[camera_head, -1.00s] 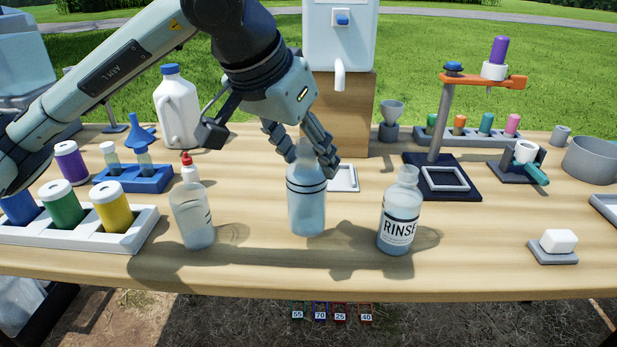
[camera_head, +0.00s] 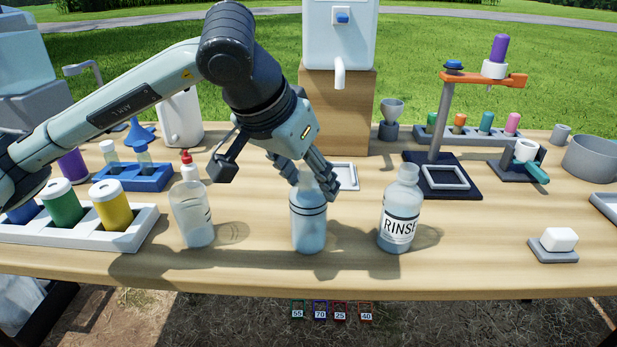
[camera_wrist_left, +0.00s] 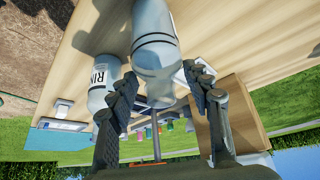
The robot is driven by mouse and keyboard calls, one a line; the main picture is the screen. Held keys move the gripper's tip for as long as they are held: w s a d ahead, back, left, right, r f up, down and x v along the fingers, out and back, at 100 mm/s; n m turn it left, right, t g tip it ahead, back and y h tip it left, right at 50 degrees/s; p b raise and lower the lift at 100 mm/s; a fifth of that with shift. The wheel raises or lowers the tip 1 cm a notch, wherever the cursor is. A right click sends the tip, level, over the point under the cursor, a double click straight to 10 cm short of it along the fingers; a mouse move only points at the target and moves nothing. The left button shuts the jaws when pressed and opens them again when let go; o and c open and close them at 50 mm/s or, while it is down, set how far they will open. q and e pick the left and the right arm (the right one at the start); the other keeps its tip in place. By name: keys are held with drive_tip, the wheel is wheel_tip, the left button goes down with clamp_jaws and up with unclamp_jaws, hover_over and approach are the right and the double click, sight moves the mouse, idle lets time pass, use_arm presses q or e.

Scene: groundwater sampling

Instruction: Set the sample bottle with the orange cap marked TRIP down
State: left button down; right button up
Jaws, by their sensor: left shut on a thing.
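A clear sample bottle (camera_head: 309,230) with dark bands hangs upright below my left gripper (camera_head: 312,177), near the front middle of the table (camera_head: 470,272). The fingers are shut around its upper part and hide its top. I see no orange cap or TRIP mark. In the left wrist view the bottle (camera_wrist_left: 152,48) lies between the two fingers of the gripper (camera_wrist_left: 163,100). Its base is close to the table top; I cannot tell whether it touches. My right gripper is not in view.
A RINSE bottle (camera_head: 399,212) stands to the right and a red-tipped bottle (camera_head: 191,212) to the left. A stand (camera_head: 437,135) is behind right. The front strip between the RINSE bottle and the white block (camera_head: 558,239) is clear.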

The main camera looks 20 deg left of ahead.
use_arm(q)
drive_tip(key=c, duration=0.7)
unclamp_jaws()
drive_tip(key=shift+r, duration=0.1)
drive_tip(key=shift+r+p, duration=0.15)
drive_tip(key=shift+p, duration=0.15)
drive_tip(key=v, duration=1.2)
